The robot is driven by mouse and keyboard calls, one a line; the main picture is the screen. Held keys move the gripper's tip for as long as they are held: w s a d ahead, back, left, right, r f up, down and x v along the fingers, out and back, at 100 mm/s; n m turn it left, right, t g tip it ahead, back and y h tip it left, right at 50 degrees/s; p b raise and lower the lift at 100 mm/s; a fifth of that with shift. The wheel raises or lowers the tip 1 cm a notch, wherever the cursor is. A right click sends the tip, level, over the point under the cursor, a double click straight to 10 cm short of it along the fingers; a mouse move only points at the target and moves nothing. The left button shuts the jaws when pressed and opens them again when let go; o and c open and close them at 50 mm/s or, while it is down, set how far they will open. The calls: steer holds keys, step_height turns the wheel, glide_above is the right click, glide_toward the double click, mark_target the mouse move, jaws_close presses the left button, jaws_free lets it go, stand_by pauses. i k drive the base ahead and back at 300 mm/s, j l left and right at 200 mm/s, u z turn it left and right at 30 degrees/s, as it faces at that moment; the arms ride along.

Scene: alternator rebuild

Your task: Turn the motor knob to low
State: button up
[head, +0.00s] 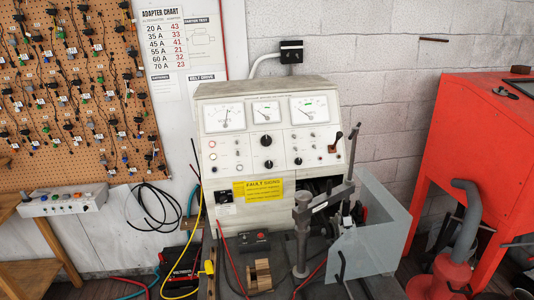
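A cream-coloured test bench (215,186) stands against the wall in the middle of the head view. Its sloped panel carries several meters and controls. A large black knob (266,140) sits in the middle of the panel, with smaller dark knobs below it and to its right. A dark-handled lever (335,144) is at the panel's right edge. The labels are too small to read, so I cannot tell which control is the motor knob or how it is set. My gripper is not in view.
In front of the panel stand a grey metal post (302,232) and a grey guard plate (371,238). A red cabinet (470,140) and a red machine with a grey pipe are at right. Cables hang at left beside a small control box (62,201).

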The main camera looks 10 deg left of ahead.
mark_target(269, 165)
steer(key=i+l+u, duration=0.2)
steer(key=i+u, duration=0.15)
steer(key=i, duration=0.25)
steer(key=i+l+u, duration=0.35)
steer(key=i, duration=0.25)
steer(key=i+l+u, duration=0.35)
steer(key=i+l, duration=0.15)
